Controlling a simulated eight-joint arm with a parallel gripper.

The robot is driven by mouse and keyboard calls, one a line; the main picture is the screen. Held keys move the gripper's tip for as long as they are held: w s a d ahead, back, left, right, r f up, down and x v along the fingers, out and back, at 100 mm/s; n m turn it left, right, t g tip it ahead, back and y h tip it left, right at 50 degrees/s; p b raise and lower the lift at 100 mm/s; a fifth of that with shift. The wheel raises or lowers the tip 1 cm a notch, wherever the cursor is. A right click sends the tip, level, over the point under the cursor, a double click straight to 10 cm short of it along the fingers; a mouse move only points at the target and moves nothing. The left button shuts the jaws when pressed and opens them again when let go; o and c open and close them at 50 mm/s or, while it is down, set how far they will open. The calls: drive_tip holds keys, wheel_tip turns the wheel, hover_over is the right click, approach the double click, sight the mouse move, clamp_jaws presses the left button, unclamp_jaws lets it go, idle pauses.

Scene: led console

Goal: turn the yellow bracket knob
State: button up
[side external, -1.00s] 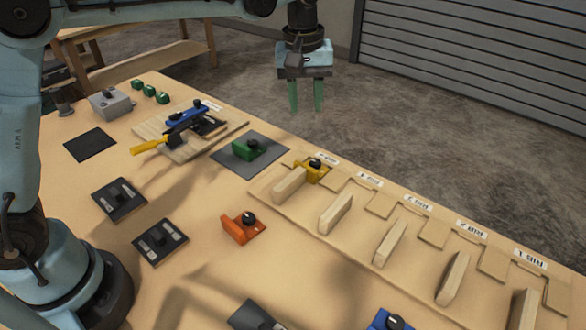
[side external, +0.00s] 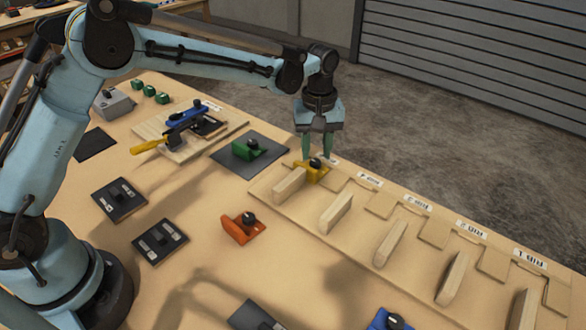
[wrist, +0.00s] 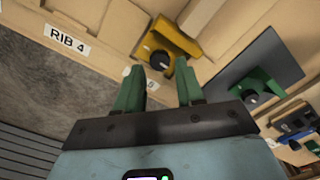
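The yellow bracket (side external: 319,175) stands at the far end of the row of wooden ribs, with a dark knob (side external: 315,163) on top. In the wrist view the yellow bracket (wrist: 183,36) and its black knob (wrist: 160,60) lie just beyond my fingertips. My gripper (side external: 315,155) points down above and slightly behind the knob, its two green fingers apart with nothing between them. In the wrist view my gripper (wrist: 157,80) also shows open. I cannot tell the exact height between the fingertips and the knob; they look apart.
Several upright wooden ribs (side external: 336,213) stand in a row on the board. A green bracket (side external: 244,149) on a dark plate is to the left. An orange bracket (side external: 243,228) is nearer the front. A blue clamp (side external: 187,117) with a yellow handle lies further left.

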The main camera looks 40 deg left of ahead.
sight(315, 164)
drive_tip(key=shift+f, duration=1.2)
clamp_jaws()
